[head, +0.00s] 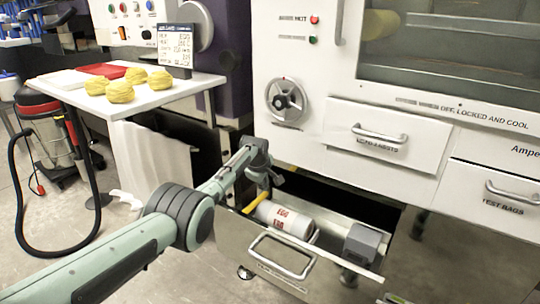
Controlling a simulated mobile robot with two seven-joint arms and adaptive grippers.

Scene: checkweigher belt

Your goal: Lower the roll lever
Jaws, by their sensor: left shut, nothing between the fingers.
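My left arm comes in from the lower left, and its dark gripper (268,178) is shut and empty over the back left of an open lower drawer. A short yellow bar (256,202), possibly the roll lever, slants just below the gripper; I cannot tell if they touch. A white roll or canister with red lettering (286,220) lies on its side in the drawer beside the yellow bar. No part is clearly labelled as the roll lever. My right gripper is not in view.
The pulled-out drawer (238,240) has a front handle (282,256) and a grey block (362,243) at its right. White cabinet drawers (385,135) and a round hand knob (286,100) stand behind. A table (150,98) with yellow mounds and a vacuum (45,125) are left.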

